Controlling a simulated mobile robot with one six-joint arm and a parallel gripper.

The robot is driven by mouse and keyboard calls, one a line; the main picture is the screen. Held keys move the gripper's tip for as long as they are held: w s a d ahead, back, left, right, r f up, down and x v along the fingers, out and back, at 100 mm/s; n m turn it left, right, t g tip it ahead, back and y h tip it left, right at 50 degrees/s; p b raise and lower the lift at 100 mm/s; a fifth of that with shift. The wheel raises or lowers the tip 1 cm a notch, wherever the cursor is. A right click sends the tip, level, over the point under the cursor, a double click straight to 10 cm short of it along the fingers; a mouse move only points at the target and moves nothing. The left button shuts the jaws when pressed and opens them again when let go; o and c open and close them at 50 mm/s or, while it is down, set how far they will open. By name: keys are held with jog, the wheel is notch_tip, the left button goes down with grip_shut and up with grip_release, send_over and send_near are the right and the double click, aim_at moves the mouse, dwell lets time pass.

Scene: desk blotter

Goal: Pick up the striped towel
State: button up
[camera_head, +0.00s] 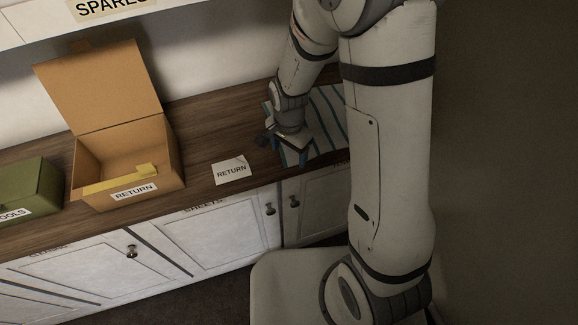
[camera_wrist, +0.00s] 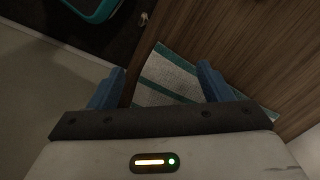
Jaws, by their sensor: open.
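The striped towel (camera_head: 327,116), pale with teal stripes, lies flat on the wooden counter, partly hidden behind my arm in the head view. The wrist view shows part of the towel (camera_wrist: 168,78) between and beyond the fingers, with one corner near the counter's edge. My gripper (camera_head: 288,158) is over the towel's left part in the head view, pointing down. In the wrist view my gripper (camera_wrist: 158,80) has its two blue fingers wide apart with nothing held between them. I cannot tell whether the fingertips touch the towel.
A cardboard box (camera_head: 160,150) labelled RETURN stands open on the counter (camera_head: 205,140), with a yellow item (camera_head: 120,180) inside. A green box (camera_head: 30,190) is at far left. A RETURN card (camera_head: 231,171) lies left of my gripper. White cabinets (camera_head: 215,230) are below.

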jog(key=shift+f+b, duration=0.85)
jog(key=shift+f, duration=0.55)
jog(key=c, duration=1.4)
jog(key=shift+c, duration=0.6)
notch_tip(320, 180, up, 12)
jog(key=p, duration=0.8)
grip_shut()
notch_tip(320, 180, up, 36)
jog(key=p, duration=0.1)
jog(key=shift+p, duration=0.35)
